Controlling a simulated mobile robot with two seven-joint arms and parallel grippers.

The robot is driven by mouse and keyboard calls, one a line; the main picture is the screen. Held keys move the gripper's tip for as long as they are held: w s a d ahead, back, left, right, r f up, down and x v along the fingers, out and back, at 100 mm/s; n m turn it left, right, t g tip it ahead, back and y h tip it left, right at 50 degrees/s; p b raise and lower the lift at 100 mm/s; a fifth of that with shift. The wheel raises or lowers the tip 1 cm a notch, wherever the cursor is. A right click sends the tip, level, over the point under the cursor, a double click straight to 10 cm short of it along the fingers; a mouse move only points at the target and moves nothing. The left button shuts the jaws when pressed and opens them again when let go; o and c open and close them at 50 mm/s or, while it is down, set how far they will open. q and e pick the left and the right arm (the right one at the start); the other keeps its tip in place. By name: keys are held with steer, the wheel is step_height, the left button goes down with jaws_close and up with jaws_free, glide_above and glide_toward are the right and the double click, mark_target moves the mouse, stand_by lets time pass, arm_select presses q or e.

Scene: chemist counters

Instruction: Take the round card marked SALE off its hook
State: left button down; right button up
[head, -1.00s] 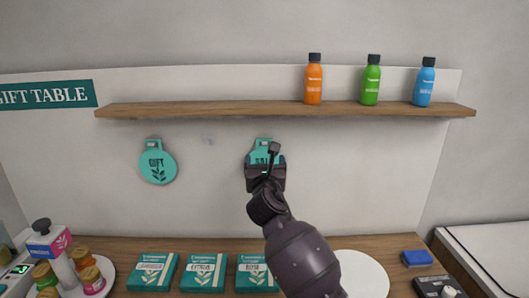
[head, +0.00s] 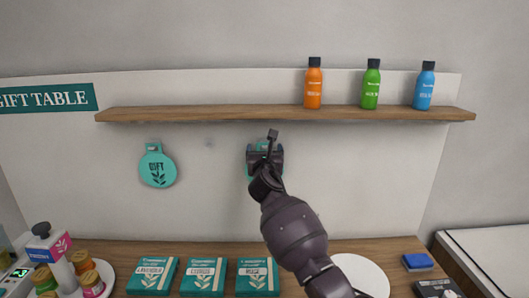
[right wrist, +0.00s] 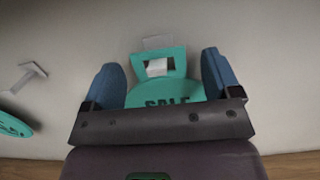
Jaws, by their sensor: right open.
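The round teal SALE card (right wrist: 165,92) hangs on a pale hook (right wrist: 157,66) that passes through the slot in its top tab. In the head view only slivers of the card (head: 263,145) show behind my gripper. My right gripper (right wrist: 162,72) is open, with one blue finger on each side of the card. I cannot tell whether either finger touches it. The gripper (head: 265,155) hides most of the card in the head view. My left gripper is not in view.
A teal GIFT card (head: 157,169) hangs to the left, past an empty hook (right wrist: 28,75). A wooden shelf (head: 200,113) with three bottles runs just above. Below, the counter (head: 225,247) holds several teal boxes and a white plate (head: 362,270).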

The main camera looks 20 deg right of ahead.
steer(key=c, duration=1)
steer(key=shift+r, duration=0.5)
steer(key=shift+s, duration=0.25)
stand_by(0.3)
steer(key=shift+r+v, duration=0.15)
steer(key=shift+v, duration=0.75)
steer(key=shift+r+v, duration=0.15)
steer(key=shift+v, duration=0.75)
steer(key=shift+s+a, duration=0.1)
steer(key=shift+s, duration=0.1)
steer(key=r+v, duration=0.1)
steer(key=v, duration=0.5)
steer(key=shift+s+a, duration=0.15)
steer(key=shift+s, duration=0.25)
